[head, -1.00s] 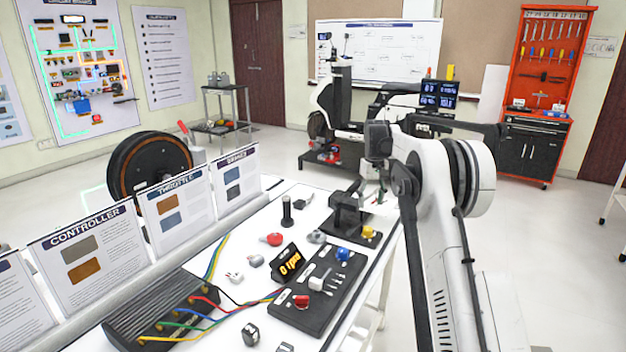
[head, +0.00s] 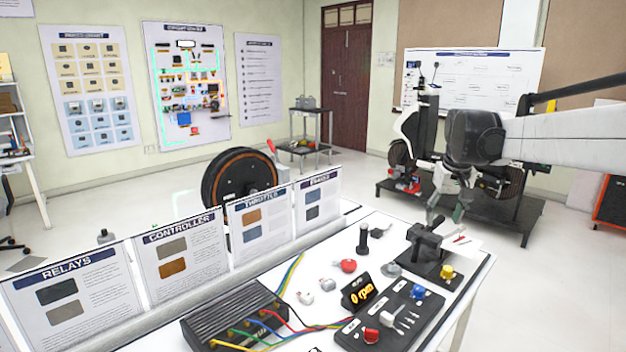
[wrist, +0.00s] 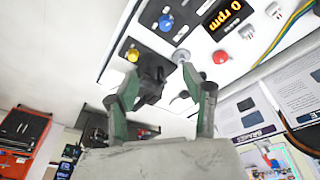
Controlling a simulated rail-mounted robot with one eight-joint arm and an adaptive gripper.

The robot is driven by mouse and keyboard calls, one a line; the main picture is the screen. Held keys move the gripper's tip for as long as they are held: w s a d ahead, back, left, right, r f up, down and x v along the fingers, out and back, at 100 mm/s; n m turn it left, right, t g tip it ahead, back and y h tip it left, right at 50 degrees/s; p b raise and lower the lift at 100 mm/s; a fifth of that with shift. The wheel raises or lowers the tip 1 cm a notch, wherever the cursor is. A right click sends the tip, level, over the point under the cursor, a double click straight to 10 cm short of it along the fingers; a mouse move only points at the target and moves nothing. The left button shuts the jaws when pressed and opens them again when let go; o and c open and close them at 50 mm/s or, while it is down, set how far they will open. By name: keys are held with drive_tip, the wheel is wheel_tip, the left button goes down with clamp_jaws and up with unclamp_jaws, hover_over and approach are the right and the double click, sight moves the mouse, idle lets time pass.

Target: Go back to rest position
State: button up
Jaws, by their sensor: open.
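My gripper (head: 448,207) hangs down from my white arm, which enters from the right edge in the head view. It is near the table's far right corner, close to a black throttle fixture (head: 424,243). In the wrist view the two green-grey fingers of my gripper (wrist: 168,92) are spread apart with nothing held. The black throttle fixture (wrist: 154,78) shows beyond and between them. I cannot tell the exact gap between the fingers and the fixture.
The white table (head: 462,290) holds a black controller box (head: 235,315), a display (head: 361,292), a red knob (head: 348,266) and a switch panel. Information boards line its left side. A scooter rig (head: 470,190) stands behind my arm.

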drive_tip(key=s+a+t, duration=0.1)
drive_tip(key=s+a, duration=0.2)
drive_tip(key=s, duration=0.5)
drive_tip(key=s+a+f+t, duration=0.1)
drive_tip(key=s+a, duration=0.3)
drive_tip(key=s, duration=0.5)
drive_tip(key=s+a+t, duration=0.1)
drive_tip(key=s+a, duration=0.2)
drive_tip(key=s, duration=0.5)
drive_tip(key=s+a+f+t, duration=0.1)
drive_tip(key=s+a+f, duration=0.1)
drive_tip(key=s+f, duration=0.4)
drive_tip(key=s, duration=0.3)
drive_tip(key=shift+s+a+f, duration=0.15)
drive_tip(key=shift+s+f, duration=0.05)
drive_tip(key=shift+f, duration=0.05)
